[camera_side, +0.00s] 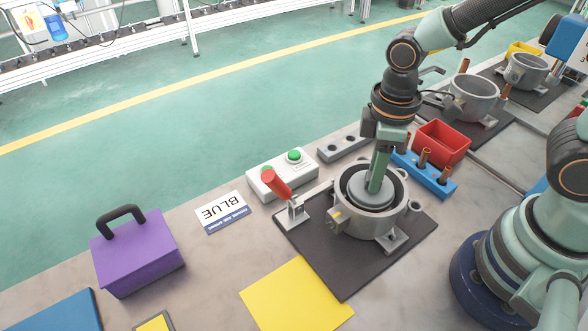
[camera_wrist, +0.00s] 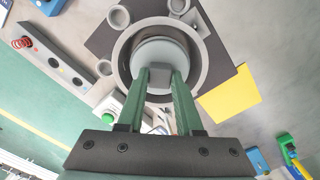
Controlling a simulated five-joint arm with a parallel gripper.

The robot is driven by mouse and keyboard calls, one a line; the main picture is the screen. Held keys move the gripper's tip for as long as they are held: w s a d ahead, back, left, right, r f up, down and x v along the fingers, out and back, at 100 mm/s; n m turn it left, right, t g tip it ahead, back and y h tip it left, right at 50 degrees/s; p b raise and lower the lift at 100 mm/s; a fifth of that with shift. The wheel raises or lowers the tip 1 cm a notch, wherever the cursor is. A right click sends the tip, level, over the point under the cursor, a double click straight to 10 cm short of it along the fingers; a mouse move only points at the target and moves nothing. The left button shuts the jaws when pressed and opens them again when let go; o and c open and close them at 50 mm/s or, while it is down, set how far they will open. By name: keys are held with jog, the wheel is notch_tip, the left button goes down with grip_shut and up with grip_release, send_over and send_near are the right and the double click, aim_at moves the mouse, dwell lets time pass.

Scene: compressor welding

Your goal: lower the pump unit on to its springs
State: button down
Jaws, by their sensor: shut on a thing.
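The pump unit (camera_side: 372,196) is a round grey stepped disc with a small block on top. It sits within the open round grey housing (camera_side: 366,226), which stands on a dark mat. My gripper (camera_side: 377,186) points down into the housing and is shut on the pump unit's top block. In the wrist view my green fingers (camera_wrist: 160,75) close on the block at the centre of the pump unit (camera_wrist: 160,52), inside the housing's ring (camera_wrist: 121,60). The springs under the pump unit are hidden, so I cannot tell whether it touches them.
A red-handled clamp (camera_side: 277,184) stands left of the housing, near a white box with green buttons (camera_side: 283,173). A blue rack with copper pieces (camera_side: 428,176) and a red bin (camera_side: 441,143) stand behind right. A purple case (camera_side: 138,252) and yellow sheet (camera_side: 296,296) lie left and in front.

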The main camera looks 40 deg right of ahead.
jog(key=shift+f, duration=0.25)
jog(key=c, duration=0.5)
grip_release()
notch_tip(320, 180, up, 12)
jog(key=w+d+r+m+t, duration=0.2)
jog(key=d+m+t, duration=0.3)
jog(key=d+m, duration=0.4)
jog(key=shift+w+d+r+t, duration=0.2)
jog(key=shift+w+d+t, duration=0.1)
jog(key=shift+w+d, duration=0.3)
